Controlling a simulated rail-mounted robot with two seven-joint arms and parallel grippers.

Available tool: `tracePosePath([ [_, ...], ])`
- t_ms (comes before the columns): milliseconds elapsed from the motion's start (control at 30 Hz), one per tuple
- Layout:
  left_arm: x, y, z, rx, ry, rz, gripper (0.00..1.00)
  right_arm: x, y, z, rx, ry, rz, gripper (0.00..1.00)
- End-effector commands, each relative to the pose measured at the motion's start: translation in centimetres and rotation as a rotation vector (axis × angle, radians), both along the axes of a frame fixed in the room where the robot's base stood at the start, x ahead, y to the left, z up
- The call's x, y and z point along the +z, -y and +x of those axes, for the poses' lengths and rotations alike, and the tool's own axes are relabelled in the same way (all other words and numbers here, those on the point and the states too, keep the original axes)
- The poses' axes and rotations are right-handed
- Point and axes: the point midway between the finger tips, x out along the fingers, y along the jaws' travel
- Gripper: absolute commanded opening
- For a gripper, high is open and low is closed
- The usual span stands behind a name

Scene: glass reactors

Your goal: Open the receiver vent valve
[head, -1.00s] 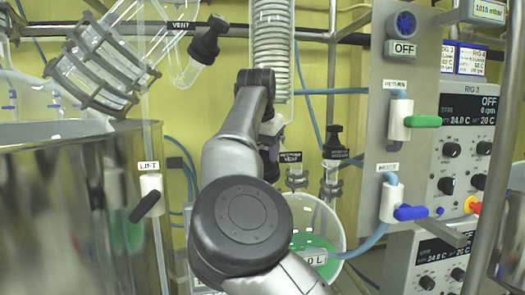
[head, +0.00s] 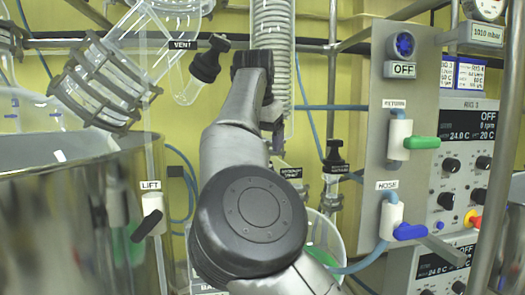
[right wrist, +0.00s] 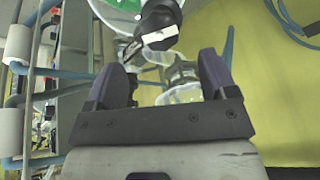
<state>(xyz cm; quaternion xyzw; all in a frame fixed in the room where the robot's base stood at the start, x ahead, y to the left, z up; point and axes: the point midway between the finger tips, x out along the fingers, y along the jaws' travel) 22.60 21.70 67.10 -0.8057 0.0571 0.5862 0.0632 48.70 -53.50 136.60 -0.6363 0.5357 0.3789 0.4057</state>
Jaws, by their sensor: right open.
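In the head view, a small tag (head: 291,172) sits just right of my right arm, its print too small to read surely; the valve by it is largely hidden behind the arm. A black-capped valve (head: 334,155) stands right of it. A separate black knob (head: 207,60) is beside the upper VENT label (head: 184,44). In the right wrist view, my right gripper (right wrist: 158,75) is open and empty. A black knob with a white tag (right wrist: 160,28) lies beyond the fingertips, between them in the picture and apart from them. My left gripper is not in view.
A glass flask with green liquid (head: 325,243) hangs low, partly behind my arm. A coiled glass condenser (head: 272,30) is above. A panel with green (head: 422,143) and blue (head: 409,231) handles stands right. A large metal vessel (head: 80,215) fills the left. Blue hoses cross nearby.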

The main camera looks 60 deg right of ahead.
Motion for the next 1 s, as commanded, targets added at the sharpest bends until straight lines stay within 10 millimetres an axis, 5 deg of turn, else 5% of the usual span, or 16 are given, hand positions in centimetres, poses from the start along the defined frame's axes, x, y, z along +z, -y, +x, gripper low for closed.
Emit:
tracePosePath([
  [100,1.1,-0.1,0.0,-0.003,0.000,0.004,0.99,2.4,-0.8,-0.3,0.001,0.002,-0.001,0.78],
  [400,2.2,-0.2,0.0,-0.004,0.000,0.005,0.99,5.1,-2.1,-0.7,0.001,0.001,-0.001,0.78],
  [1000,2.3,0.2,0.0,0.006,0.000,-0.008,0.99,5.4,-2.2,-0.8,0.000,0.000,0.000,0.78],
])
